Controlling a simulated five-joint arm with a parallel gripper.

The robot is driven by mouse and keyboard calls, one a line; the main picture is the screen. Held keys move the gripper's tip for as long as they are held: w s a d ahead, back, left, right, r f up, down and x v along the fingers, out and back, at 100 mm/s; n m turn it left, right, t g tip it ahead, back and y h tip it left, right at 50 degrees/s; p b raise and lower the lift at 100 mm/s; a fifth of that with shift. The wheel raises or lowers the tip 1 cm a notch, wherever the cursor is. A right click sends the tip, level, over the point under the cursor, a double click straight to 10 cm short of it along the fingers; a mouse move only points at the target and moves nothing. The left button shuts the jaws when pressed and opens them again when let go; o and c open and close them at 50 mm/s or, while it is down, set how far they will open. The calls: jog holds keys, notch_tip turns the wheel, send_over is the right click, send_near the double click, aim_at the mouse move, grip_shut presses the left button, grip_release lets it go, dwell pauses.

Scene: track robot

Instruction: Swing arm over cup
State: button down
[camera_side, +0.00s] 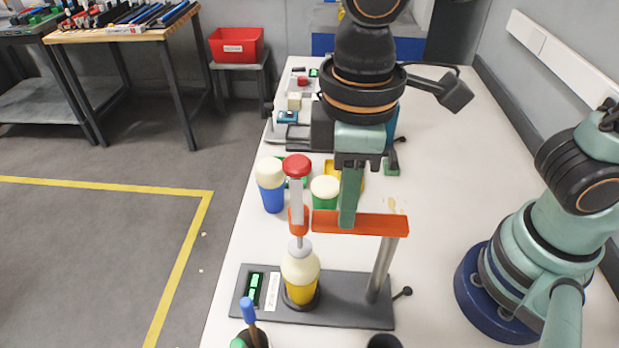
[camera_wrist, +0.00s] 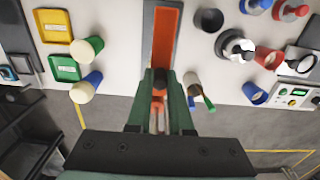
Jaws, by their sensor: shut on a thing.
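The orange swing arm (camera_side: 370,224) runs level from a grey upright post (camera_side: 381,270) on a dark base plate (camera_side: 345,313). At its left end is a vertical rod with a red knob (camera_side: 297,165). The rod's lower end sits above a cup (camera_side: 300,278), pale with yellow in it, standing on the base plate. My gripper (camera_side: 349,215), with green fingers, is shut on the orange arm between rod and post. In the wrist view the arm (camera_wrist: 164,38) runs up from between my fingertips (camera_wrist: 160,78); the fingers hide part of it.
A blue cup (camera_side: 270,190) and a green cup (camera_side: 325,192) with pale tops stand behind on the bench. A cup of brushes (camera_side: 250,335) stands at the front.

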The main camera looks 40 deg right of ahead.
jog(key=c, duration=0.8)
grip_release()
notch_tip(320, 180, up, 12)
jog(key=shift+r, duration=0.1)
jog(key=w+d+f+m+t, duration=0.2)
jog(key=w+d+f+m, duration=0.1)
jog(key=d, duration=0.4)
jog(key=w+d+f+m+t, duration=0.1)
jog(key=w+d+f+m, duration=0.2)
jog(key=d, duration=0.5)
jog(key=w+d+f+m+t, duration=0.2)
jog(key=w+d+f+m, duration=0.1)
jog(key=d, duration=0.4)
jog(key=shift+d+t, duration=0.2)
jog(key=shift+t, duration=0.1)
